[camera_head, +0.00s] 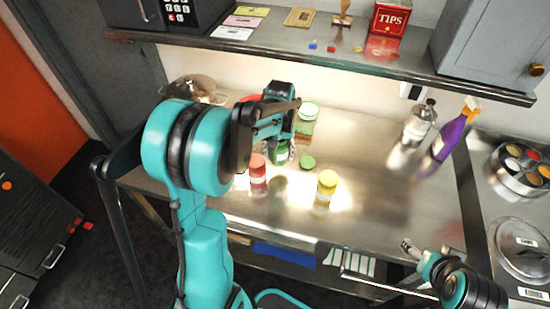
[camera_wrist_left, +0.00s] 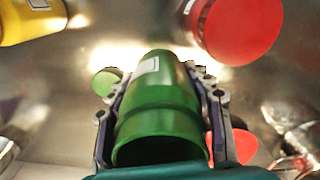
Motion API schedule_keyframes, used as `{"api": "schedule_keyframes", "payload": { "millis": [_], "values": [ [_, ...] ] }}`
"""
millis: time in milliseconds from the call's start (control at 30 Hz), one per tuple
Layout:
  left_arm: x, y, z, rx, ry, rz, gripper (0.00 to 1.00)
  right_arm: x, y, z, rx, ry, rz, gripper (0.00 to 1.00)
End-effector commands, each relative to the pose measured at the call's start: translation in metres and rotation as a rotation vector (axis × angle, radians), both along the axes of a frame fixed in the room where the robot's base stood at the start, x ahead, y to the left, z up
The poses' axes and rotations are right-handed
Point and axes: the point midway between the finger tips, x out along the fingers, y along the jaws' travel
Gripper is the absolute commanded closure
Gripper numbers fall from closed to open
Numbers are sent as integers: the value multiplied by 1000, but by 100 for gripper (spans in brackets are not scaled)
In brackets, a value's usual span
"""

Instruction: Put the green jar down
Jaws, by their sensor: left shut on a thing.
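The green jar (camera_head: 279,155) is mostly hidden behind my left arm and gripper in the head view. In the left wrist view the green jar (camera_wrist_left: 156,105) sits between the two fingers, with a dark opening facing the camera. My left gripper (camera_head: 282,143) is shut on it, over the steel table. I cannot tell whether the jar touches the table. A round green lid (camera_head: 307,162) lies just right of the jar; it also shows in the left wrist view (camera_wrist_left: 107,81). My right gripper (camera_head: 408,246) is low at the right, away from the jars; its opening is unclear.
A red jar (camera_head: 258,169) and a yellow jar (camera_head: 326,187) stand close by, nearer the front edge. A white-lidded jar (camera_head: 307,112) is behind. The shelf (camera_head: 330,60) overhangs the back. The table's right-centre (camera_head: 375,200) is clear.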

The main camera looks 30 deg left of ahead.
Motion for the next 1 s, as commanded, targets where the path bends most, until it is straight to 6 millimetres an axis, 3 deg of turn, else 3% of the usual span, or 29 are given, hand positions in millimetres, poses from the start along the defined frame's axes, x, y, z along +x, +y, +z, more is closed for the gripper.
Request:
{"api": "schedule_keyframes", "payload": {
  "millis": [100, 267, 367, 600, 1000],
  "values": [
    [11, 21, -15, 0, 0, 2, 87, 0, 0, -7, 0, 0, 0, 31],
    [18, 33, -23, 0, 0, 0, 87, 0, 0, -9, 0, 0, 0, 31],
    [19, 34, -28, 0, 0, -1, 87, 0, 0, -11, 0, 0, 0, 31],
    [18, 34, -62, 0, 0, -1, 87, 0, 0, -23, 0, 0, 0, 31],
    [18, 33, -67, 0, 0, -1, 87, 0, 0, -26, 0, 0, 0, 31]
  ]
}}
